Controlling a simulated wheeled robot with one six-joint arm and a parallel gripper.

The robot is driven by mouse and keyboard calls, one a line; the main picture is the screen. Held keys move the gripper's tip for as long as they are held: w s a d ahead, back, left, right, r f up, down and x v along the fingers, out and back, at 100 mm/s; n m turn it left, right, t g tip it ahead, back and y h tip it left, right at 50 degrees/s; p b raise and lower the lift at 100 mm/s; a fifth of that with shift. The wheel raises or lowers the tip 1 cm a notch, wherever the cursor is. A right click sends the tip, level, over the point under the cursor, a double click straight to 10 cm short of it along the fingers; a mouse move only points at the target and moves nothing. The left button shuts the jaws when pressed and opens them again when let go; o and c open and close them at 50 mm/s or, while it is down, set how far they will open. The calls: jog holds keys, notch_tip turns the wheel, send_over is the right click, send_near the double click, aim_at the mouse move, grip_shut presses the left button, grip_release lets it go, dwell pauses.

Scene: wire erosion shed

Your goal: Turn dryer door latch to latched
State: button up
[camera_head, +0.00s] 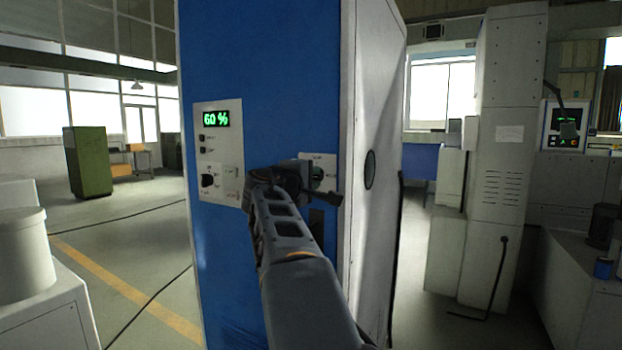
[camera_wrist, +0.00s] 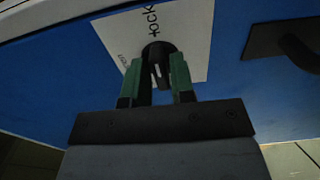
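The dryer is a tall cabinet with a blue front (camera_head: 260,80) and white side. The latch is a black round knob with a raised bar (camera_wrist: 160,72) on a white label plate (camera_wrist: 190,30) with partly cut-off lettering. In the head view the plate (camera_head: 329,160) is partly hidden by my gripper (camera_head: 312,180). In the wrist view my gripper (camera_wrist: 155,70) has its two green-padded fingers apart, one on each side of the knob's bar. A gap shows between the fingers and the bar; whether the tips touch the knob's round part I cannot tell.
A black handle (camera_wrist: 296,50) on a dark mount sits beside the latch plate. A control panel (camera_head: 218,150) with a green "60 %" display is left of my arm. A green cabinet (camera_head: 88,162) stands far left. Grey machinery (camera_head: 500,170) stands right; open floor lies left.

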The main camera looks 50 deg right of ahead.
jog(key=shift+o, duration=1.4)
jog(key=v, duration=1.3)
jog(key=shift+a+b, duration=0.35)
jog(key=shift+a, duration=0.05)
jog(key=s+a+f+m+y+p, duration=0.1)
jog(key=s+a+f+y+p, duration=0.2)
jog(key=a+f+y+p, duration=0.5)
jog(key=s+a+f+m+y+p, duration=0.1)
jog(key=s+a+f+y+p, duration=0.2)
jog(key=a+f+y+p, duration=0.6)
jog(key=a+p, duration=0.3)
jog(key=p, duration=0.1)
jog(key=shift+s+a+g, duration=0.3)
jog(key=shift+s+g, duration=0.1)
